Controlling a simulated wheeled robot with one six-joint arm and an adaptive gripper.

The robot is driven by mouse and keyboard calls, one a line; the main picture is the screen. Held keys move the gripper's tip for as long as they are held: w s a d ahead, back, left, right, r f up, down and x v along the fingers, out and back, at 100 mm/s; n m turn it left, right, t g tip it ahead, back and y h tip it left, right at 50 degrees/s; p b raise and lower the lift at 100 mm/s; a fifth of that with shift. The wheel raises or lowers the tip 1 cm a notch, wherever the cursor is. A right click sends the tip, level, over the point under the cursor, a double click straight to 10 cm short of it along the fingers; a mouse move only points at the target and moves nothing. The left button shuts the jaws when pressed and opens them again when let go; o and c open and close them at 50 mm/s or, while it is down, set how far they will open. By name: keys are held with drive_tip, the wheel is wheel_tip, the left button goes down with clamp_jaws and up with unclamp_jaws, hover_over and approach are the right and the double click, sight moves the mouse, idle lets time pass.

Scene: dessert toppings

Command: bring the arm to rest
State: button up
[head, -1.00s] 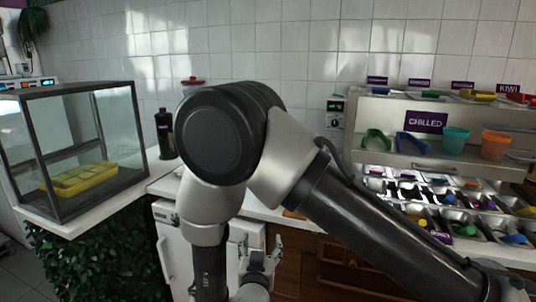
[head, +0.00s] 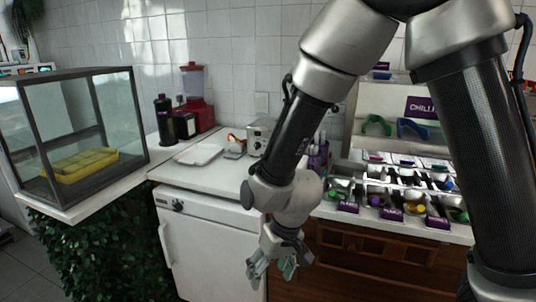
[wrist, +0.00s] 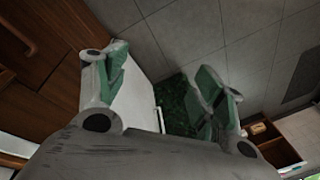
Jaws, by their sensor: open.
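My gripper (head: 273,268) hangs low in front of the counter in the head view, fingers pointing down. It is in front of the gap between the white fridge and the wooden cabinet. In the wrist view my gripper (wrist: 165,95) shows its two green-padded fingers wide apart with nothing between them. Beyond them are the grey tiled floor (wrist: 180,35) and a white panel. My arm (head: 300,130) is folded, with its upper links on the right of the head view, hiding part of the toppings station.
A white counter (head: 215,180) above a white fridge (head: 205,245) holds a white tray (head: 199,154), a red blender (head: 197,100) and dark bottles. A glass case (head: 120,110) with a yellow tray (head: 80,164) stands left. Topping bins (head: 410,200) are right, above wooden drawers (head: 370,262).

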drive_tip(key=s+d+r+m+t+h, duration=0.1)
drive_tip(key=s+d+r, duration=0.1)
drive_tip(key=d+r, duration=0.6)
drive_tip(key=s+d+r+m+t, duration=0.1)
drive_tip(key=s+d+r+m, duration=0.1)
drive_tip(key=d+r, duration=0.7)
drive_tip(key=s+d+r+m+t+h, duration=0.1)
drive_tip(key=d+r, duration=0.8)
drive_tip(key=d, duration=1)
drive_tip(key=shift+s+r+m+t+h, duration=0.15)
drive_tip(key=shift+s+m+t+h, duration=0.15)
drive_tip(key=shift+s+m+t, duration=0.5)
drive_tip(key=shift+s, duration=0.1)
